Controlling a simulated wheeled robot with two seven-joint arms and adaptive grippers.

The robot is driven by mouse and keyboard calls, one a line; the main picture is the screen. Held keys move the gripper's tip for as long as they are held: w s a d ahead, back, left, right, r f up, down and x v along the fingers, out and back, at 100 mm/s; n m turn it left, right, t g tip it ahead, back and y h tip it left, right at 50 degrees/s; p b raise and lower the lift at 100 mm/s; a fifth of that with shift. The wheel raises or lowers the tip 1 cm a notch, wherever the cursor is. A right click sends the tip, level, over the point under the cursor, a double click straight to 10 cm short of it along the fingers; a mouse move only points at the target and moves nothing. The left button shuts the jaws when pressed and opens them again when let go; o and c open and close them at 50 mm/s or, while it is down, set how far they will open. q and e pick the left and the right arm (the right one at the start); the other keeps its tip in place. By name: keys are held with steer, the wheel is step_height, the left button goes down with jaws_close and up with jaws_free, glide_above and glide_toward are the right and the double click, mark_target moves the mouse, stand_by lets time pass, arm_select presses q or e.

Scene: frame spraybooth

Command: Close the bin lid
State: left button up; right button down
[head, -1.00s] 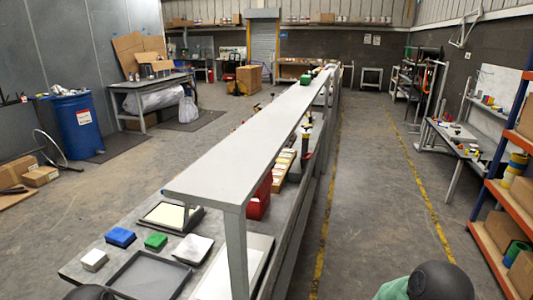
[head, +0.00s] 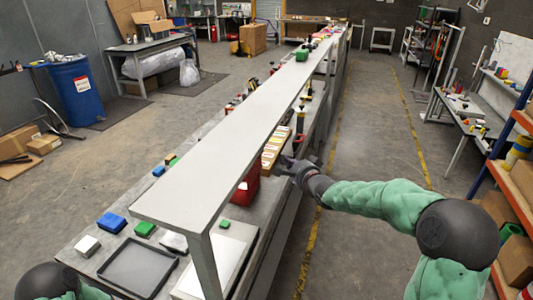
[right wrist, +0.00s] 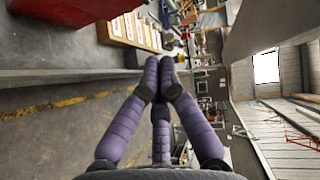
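A red bin (head: 246,186) stands on the workbench, partly hidden behind the raised shelf. A red surface, probably this bin, shows at the top left of the right wrist view (right wrist: 68,10). I cannot make out its lid or how the lid stands. My right gripper (head: 286,162) reaches over the bench's right edge, up and to the right of the red bin in the head view, apart from it. In the right wrist view its purple fingers (right wrist: 159,62) come together at the tips with nothing seen between them. My left gripper is out of view.
The long raised shelf (head: 215,145) runs over the bench. Bin cards or boxes (head: 275,146) lie beyond the red bin. A black tray (head: 140,266), a blue block (head: 112,222) and a green block (head: 144,228) lie at the near end. The aisle on the right is clear.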

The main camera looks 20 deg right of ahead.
steer(key=w+a+f+b, duration=0.2)
steer(key=w+a, duration=0.2)
steer(key=w, duration=0.6)
steer(key=shift+w+a+f, duration=0.15)
steer(key=shift+f, duration=0.25)
